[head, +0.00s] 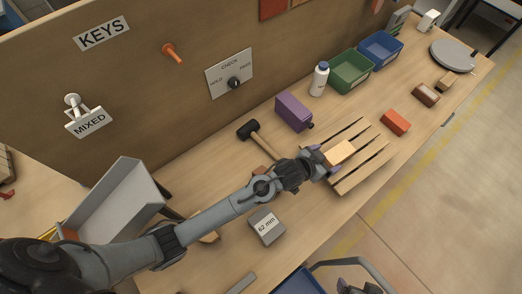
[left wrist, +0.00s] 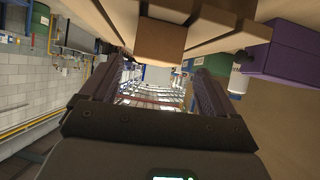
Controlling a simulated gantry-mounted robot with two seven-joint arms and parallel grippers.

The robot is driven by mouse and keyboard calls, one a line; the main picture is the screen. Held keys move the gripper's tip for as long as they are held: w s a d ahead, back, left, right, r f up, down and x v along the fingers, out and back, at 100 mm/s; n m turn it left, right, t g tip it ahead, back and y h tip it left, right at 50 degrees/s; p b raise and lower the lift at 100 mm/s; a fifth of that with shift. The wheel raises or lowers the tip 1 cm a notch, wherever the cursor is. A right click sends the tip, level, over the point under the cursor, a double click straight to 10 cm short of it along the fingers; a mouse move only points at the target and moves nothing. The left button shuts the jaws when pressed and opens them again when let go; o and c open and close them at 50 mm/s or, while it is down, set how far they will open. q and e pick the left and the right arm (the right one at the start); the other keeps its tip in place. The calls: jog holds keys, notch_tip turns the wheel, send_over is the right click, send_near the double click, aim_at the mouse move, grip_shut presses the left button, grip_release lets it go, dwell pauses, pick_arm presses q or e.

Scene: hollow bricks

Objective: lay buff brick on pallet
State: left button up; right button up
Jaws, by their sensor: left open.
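The buff brick (head: 341,152) lies on the slatted wooden pallet (head: 352,182) in the head view. In the left wrist view the brick (left wrist: 160,43) shows at the top middle, against the pallet's slats (left wrist: 118,18). My left gripper (head: 324,161) is open at the brick's near-left end, with its purple fingers spread apart. In the left wrist view nothing shows gripped between the fingers (left wrist: 152,88). A dark part at the bottom edge of the head view may be my right gripper (head: 360,288); its jaws cannot be made out.
A purple box (head: 294,112), a white bottle (head: 319,79), a green bin (head: 350,72) and a blue bin (head: 380,50) stand behind the pallet. A red brick (head: 396,122) lies to its right. A mallet (head: 258,137) and a grey 62 mm block (head: 266,227) lie near my left arm.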

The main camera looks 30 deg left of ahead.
pick_arm(q)
jog(key=s+a+f+g+y, duration=0.1)
jog(key=s+a, duration=0.2)
jog(key=s, duration=0.2)
jog(key=s+a+n+g+y, duration=0.1)
jog(key=s+a, duration=0.3)
jog(key=s, duration=0.1)
jog(key=s+a+f+g, duration=0.1)
jog(key=s+a, duration=0.3)
jog(key=s, duration=0.1)
jog(key=shift+f+n+g+y, duration=0.3)
jog(key=shift+f+n+y, duration=0.05)
jog(key=shift+n+y, duration=0.05)
jog(key=s+a+r+g+y, duration=0.1)
jog(key=s+a, duration=0.3)
jog(key=s, duration=0.3)
jog(key=s+a+r+g+y, duration=0.1)
jog(key=s+a+g, duration=0.1)
jog(key=s+a, duration=0.3)
jog(key=s, duration=0.3)
jog(key=shift+a+r+n, duration=0.15)
jog(key=shift+r+n, duration=0.15)
jog(key=shift+r, duration=0.1)
jog(key=shift+s, duration=0.1)
